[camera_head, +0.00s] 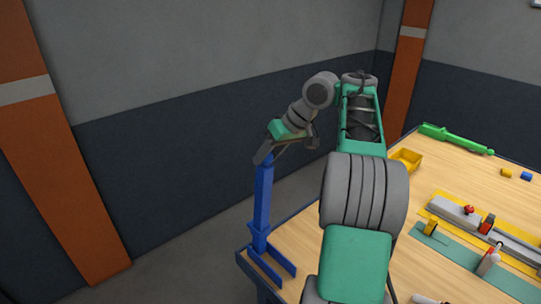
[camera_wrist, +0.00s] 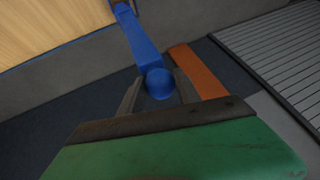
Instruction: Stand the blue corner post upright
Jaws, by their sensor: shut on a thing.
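The blue corner post (camera_head: 262,205) is near vertical at the left corner of the wooden table, with its forked foot at the bottom. My gripper (camera_head: 264,153) is at the upper end of the post, shut on it. In the wrist view, my gripper's fingers (camera_wrist: 158,92) are on either side of the post's round blue end (camera_wrist: 157,82). The post's shaft (camera_wrist: 140,40) runs up and left there towards the table edge. I cannot tell whether the foot rests fully on the table.
The wooden table (camera_head: 440,175) holds a yellow bin (camera_head: 406,158), a green tool-like object (camera_head: 455,139) and a grey rail (camera_head: 455,213) with small parts. A green strip (camera_head: 465,255) lies in front. A dark wall and an orange pillar (camera_head: 65,150) stand behind on the left.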

